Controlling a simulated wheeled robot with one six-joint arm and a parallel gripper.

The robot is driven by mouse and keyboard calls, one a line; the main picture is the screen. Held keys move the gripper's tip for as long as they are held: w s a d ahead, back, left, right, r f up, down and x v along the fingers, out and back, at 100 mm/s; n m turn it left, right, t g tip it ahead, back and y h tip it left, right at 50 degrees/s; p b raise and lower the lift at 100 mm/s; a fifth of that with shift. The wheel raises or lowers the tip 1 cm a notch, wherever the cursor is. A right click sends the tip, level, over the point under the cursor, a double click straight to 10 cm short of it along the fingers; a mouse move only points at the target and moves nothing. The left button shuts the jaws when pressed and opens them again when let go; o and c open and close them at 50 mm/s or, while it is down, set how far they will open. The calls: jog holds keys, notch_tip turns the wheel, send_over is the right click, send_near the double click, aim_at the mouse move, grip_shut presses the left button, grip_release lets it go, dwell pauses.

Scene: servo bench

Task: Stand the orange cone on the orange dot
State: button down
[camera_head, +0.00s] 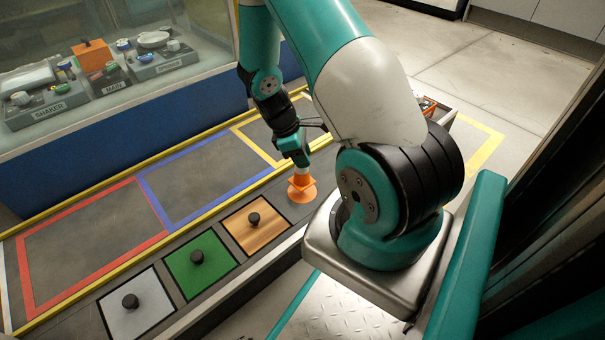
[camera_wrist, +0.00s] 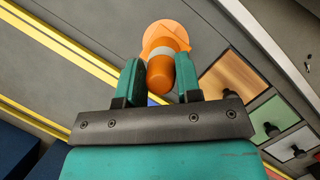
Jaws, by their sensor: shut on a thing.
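My gripper (camera_head: 298,163) is shut on the orange cone (camera_head: 301,181), which has a pale band. The cone's wide base is down and looks about upright in the head view. In the wrist view, the cone (camera_wrist: 160,75) sits between the two teal fingers of my gripper (camera_wrist: 160,83). The orange dot (camera_wrist: 158,27) shows behind the cone's base there, and the base covers much of it. In the head view the dot (camera_head: 302,197) shows just under the cone. I cannot tell whether the base touches it.
Wood (camera_head: 266,235), green (camera_head: 187,272) and white (camera_head: 150,315) square panels with black knobs lie left of the cone. Red (camera_head: 25,260), blue (camera_head: 150,200) and yellow (camera_head: 240,133) outlined areas lie behind them. A glass-fronted case (camera_head: 120,120) stands at the back left.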

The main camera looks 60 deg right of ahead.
aim_at(310, 180)
notch_tip(310, 180, down, 4)
jog(key=b, duration=0.3)
jog(key=shift+f, duration=0.25)
jog(key=shift+r, duration=0.15)
jog(key=c, duration=0.8)
grip_release()
